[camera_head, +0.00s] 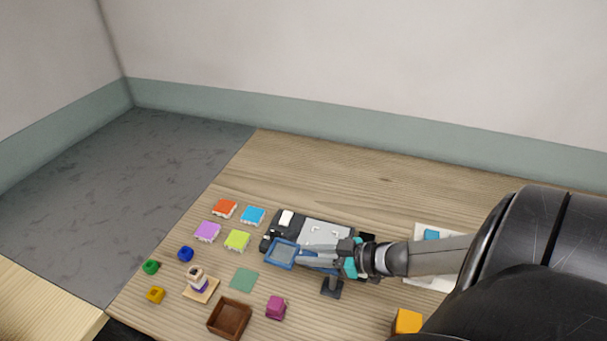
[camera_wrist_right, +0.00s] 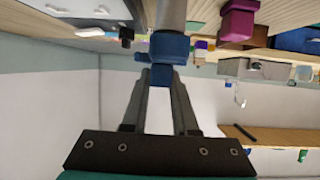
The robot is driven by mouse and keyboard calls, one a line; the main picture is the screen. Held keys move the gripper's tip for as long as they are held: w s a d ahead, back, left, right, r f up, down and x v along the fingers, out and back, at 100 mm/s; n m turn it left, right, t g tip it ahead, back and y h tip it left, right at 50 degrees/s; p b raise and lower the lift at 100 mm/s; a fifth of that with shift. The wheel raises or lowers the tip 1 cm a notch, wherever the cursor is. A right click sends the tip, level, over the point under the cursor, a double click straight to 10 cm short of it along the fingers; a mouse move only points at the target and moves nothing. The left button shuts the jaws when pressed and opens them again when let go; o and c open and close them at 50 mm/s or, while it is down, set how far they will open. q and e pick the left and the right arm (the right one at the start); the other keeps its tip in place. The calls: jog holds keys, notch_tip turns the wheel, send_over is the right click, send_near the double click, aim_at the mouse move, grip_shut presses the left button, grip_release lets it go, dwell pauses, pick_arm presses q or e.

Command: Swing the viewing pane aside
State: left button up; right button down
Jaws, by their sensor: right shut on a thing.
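The viewing pane (camera_head: 282,254) is a small pane in a blue frame. It stands at the front left of a dark grey device with a light top (camera_head: 326,232). My right gripper (camera_head: 304,260) reaches in from the right, over the device, with its fingertips at the pane's right side. In the right wrist view the fingers (camera_wrist_right: 164,78) are closed on a blue part (camera_wrist_right: 169,46) of the pane, with a grey post beyond it. The exact grip is partly hidden in the head view. My left gripper is not in view.
Red, blue, purple and lime tiles (camera_head: 237,240) lie left of the device. A brown tray (camera_head: 229,318), a magenta block (camera_head: 276,308) and a green square (camera_head: 244,279) lie in front. A dark stand (camera_head: 332,288) is close below my right gripper. An orange block (camera_head: 408,321) sits at front right.

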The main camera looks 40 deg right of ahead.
jog(key=shift+a, duration=0.1)
dwell(0.4)
jog(key=c, duration=0.7)
grip_release()
jog(key=shift+s, duration=0.1)
jog(key=p+v, duration=0.2)
jog(key=v, duration=0.5)
jog(key=p+v, duration=0.2)
jog(key=v, duration=0.6)
jog(key=shift+d, duration=0.25)
jog(key=shift+f, duration=0.1)
